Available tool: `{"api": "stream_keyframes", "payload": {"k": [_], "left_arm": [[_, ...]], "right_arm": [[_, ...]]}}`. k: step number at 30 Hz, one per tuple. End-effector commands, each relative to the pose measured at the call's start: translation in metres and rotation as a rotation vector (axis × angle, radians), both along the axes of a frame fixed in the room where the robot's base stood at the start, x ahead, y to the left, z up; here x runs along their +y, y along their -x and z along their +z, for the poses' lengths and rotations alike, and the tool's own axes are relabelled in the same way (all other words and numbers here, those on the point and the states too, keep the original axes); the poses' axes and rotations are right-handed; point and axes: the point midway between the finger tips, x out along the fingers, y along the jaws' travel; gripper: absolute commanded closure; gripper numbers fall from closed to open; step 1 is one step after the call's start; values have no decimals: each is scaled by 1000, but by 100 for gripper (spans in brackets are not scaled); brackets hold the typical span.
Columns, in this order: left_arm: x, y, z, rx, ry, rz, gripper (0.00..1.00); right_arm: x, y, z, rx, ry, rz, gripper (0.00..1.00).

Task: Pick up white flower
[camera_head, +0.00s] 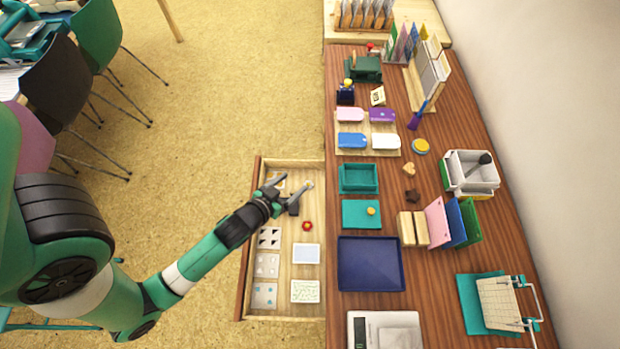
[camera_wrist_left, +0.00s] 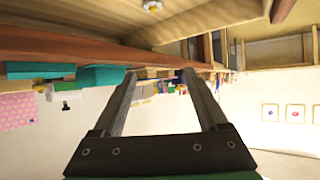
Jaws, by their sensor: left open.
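The white flower (camera_head: 310,184) is a tiny pale piece in the upper part of the open wooden drawer (camera_head: 247,262), partly hidden by my gripper's fingertip. In the left wrist view a small white piece (camera_wrist_left: 152,5), which looks like the flower, lies on the wood at the top edge. My left gripper (camera_head: 295,183) is over the drawer beside the flower, its jaws spread with nothing between them. Its two fingers also show apart in the left wrist view (camera_wrist_left: 159,76). I cannot tell its height above the drawer floor. My right gripper is not in view.
A red flower piece (camera_head: 307,226) lies lower in the drawer, with a pale blue pad (camera_head: 306,254) and several patterned cards nearby. The table right of the drawer holds a teal tray (camera_head: 358,190), a navy tray (camera_head: 345,280) and a white scale (camera_head: 362,317). The drawer walls stand around the gripper.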

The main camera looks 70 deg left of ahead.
Motion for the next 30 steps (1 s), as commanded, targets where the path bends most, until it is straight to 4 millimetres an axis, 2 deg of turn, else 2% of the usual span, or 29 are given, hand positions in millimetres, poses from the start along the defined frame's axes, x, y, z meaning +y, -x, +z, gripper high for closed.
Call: {"api": "stream_keyframes", "payload": {"k": [4,9,13,16,23,30], "left_arm": [[0,-1,-21,1,1,-2,24],[-1,-1,-66,1,1,-2,24],[0,-2,-93,0,0,-2,24],[9,-16,-92,-5,0,-1,24],[13,-22,-95,-2,0,-3,24],[31,-50,-115,-3,-1,-2,24]], "right_arm": [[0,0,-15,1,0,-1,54],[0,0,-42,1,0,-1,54],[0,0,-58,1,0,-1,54],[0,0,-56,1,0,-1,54],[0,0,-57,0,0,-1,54],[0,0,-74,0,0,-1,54]]}}
